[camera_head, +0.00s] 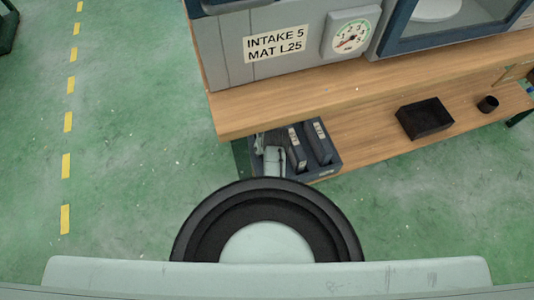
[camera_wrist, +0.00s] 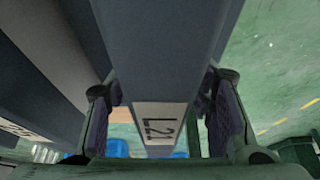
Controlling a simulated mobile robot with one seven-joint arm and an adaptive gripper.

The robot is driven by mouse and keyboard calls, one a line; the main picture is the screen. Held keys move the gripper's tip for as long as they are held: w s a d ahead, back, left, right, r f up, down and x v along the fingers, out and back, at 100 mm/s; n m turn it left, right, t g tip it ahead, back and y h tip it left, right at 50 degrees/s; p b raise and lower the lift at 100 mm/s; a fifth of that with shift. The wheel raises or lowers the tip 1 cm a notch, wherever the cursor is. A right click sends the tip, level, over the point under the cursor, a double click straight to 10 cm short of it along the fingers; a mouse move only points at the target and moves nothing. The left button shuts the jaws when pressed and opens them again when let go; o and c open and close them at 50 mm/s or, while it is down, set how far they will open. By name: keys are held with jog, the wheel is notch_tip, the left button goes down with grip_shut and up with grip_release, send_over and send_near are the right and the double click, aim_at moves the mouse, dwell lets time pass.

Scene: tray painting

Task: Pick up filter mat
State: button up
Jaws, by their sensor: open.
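In the wrist view, a dark grey filter mat (camera_wrist: 160,50) with a white label that seems to read L21 stands between the two fingers of my gripper (camera_wrist: 165,92). The fingers are open, one on each side of it; I cannot tell if either touches. Another dark mat (camera_wrist: 50,70) with a partly seen label is at the left. In the head view, my gripper (camera_head: 272,160) is at the left part of a dark tray (camera_head: 330,167). Two labelled mats (camera_head: 296,147) and (camera_head: 319,142) stand in the tray to its right. My gripper and arm hide the tray's left part.
The tray is on the lower wooden shelf (camera_head: 365,145), under the bench top (camera_head: 300,98). A grey cabinet (camera_head: 290,65) above bears a sign reading INTAKE 5 MAT L25 and a gauge (camera_head: 350,36). A black box (camera_head: 425,118) and black cup (camera_head: 488,104) stand further right.

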jog(key=shift+f, duration=0.15)
jog(key=shift+c, duration=0.5)
jog(key=c, duration=0.9)
